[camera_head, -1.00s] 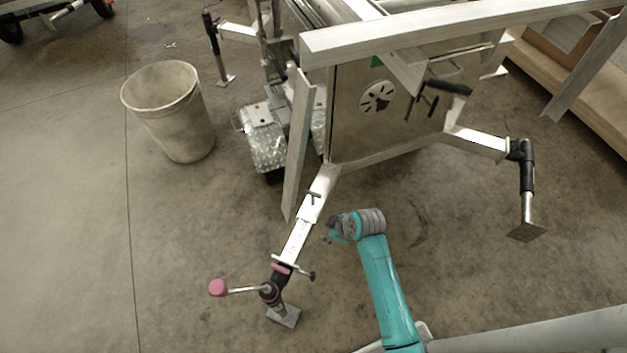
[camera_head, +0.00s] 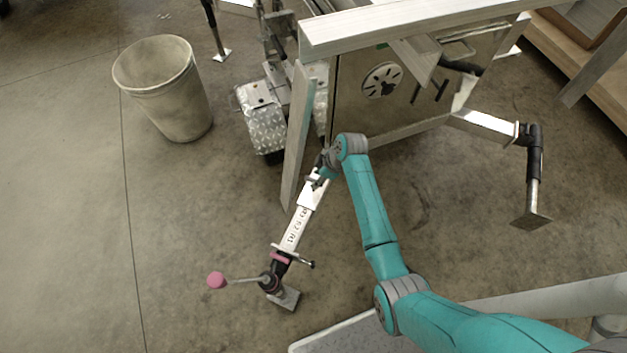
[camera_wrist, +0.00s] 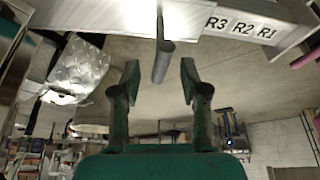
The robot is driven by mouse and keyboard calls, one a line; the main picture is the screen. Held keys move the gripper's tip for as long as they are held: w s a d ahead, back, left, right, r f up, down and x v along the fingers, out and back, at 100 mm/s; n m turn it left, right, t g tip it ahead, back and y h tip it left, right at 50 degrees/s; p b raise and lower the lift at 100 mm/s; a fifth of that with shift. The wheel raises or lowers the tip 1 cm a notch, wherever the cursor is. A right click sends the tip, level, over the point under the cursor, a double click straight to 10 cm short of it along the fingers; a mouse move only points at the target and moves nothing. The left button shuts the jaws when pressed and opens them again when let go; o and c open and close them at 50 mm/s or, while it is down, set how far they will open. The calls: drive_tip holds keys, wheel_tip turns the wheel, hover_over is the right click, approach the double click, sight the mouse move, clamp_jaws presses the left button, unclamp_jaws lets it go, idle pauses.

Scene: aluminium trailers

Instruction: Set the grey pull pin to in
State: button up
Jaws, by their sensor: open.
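The grey pull pin (camera_wrist: 163,62) sticks out of the white outrigger arm (camera_wrist: 110,14) in the wrist view, its rod end pointing toward my gripper (camera_wrist: 159,80). My gripper is open, with one finger on each side of the pin's end; I see no contact. In the head view my gripper (camera_head: 322,172) is at the upper part of the white outrigger arm (camera_head: 296,228), and it mostly hides the pin there. The arm bears the printed marks R3, R2 and R1. How deep the pin sits is hard to tell.
A jack with a pink-knobbed crank (camera_head: 216,280) stands at the arm's lower end. A slanted metal beam (camera_head: 297,140) and the trailer's box (camera_head: 350,100) are close to my gripper. A bin (camera_head: 165,90) stands at the left.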

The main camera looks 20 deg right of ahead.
drive_tip(key=shift+x, duration=2.1)
clamp_jaws()
